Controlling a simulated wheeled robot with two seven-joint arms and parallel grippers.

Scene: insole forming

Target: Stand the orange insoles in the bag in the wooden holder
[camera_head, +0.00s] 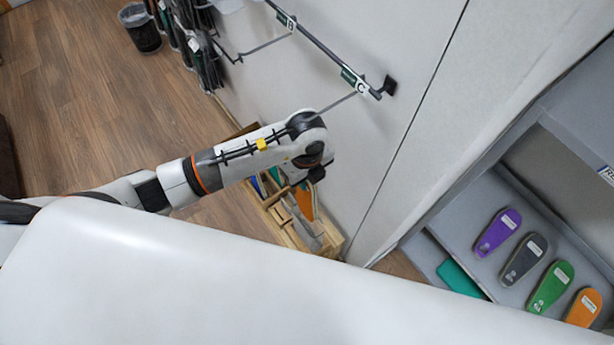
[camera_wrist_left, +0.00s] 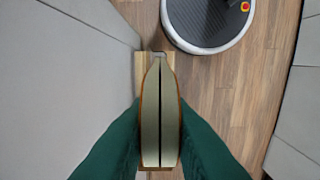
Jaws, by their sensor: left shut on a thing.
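My left gripper (camera_head: 316,175) is over the wooden holder (camera_head: 331,243), which stands on the floor against the wall. It is shut on the orange insoles (camera_head: 304,202), which hang down from it upright. In the left wrist view, the green fingers of the left gripper (camera_wrist_left: 160,125) press both sides of the insoles (camera_wrist_left: 150,115). They show edge-on as two pale slabs with orange outer faces and a dark gap between. Part of the wooden holder (camera_wrist_left: 140,72) shows beneath them. The right gripper is out of view.
Blue and green items (camera_head: 274,174) stand in the holder's far part. A wall rail (camera_head: 325,50) with label C juts out above. A grey shelf (camera_head: 463,205) at right carries purple, grey, green and orange insoles. A bin (camera_head: 141,30) stands far left; floor (camera_head: 110,110) is clear.

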